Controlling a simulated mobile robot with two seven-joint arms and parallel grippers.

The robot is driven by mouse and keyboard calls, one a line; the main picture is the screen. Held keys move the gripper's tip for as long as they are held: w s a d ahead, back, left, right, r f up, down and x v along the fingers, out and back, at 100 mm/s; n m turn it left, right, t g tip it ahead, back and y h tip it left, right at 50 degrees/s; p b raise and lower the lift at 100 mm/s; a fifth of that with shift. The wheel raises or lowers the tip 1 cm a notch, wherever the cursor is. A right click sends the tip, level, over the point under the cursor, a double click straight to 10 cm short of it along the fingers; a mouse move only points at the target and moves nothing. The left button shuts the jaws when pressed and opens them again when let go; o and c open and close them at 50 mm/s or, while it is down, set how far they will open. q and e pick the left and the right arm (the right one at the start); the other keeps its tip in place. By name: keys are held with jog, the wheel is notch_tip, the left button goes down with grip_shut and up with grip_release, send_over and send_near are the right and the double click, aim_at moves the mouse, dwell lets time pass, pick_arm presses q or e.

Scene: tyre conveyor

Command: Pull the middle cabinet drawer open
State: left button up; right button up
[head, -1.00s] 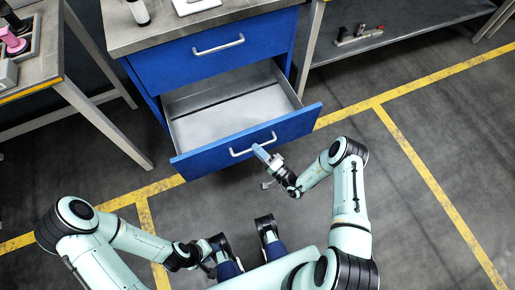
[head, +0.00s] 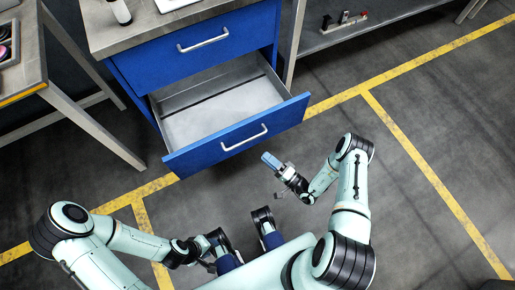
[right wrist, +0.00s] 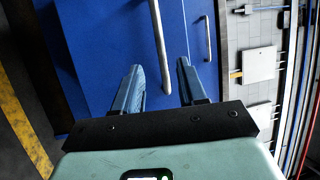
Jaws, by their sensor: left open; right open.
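The blue cabinet (head: 195,60) has its middle drawer (head: 236,137) pulled well out, its grey inside empty. The drawer's silver handle (head: 244,138) is on its blue front. My right gripper (head: 270,160) is open and empty, a little in front of and to the right of the handle, apart from it. In the right wrist view, the handle (right wrist: 160,45) lies beyond the gap between the open fingers (right wrist: 158,85). My left gripper (head: 207,256) is low at the left, away from the cabinet; its fingers are small and partly hidden.
The closed top drawer has its own handle (head: 203,39). A table (head: 22,73) stands at the left, and a grey shelf (head: 365,30) at the back right. Yellow lines (head: 430,185) mark the floor. The floor right of the open drawer is clear.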

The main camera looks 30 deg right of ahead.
jog(key=v, duration=0.3)
jog(key=shift+s+d+f, duration=0.1)
jog(key=shift+s+d, duration=0.05)
jog(key=shift+s, duration=0.2)
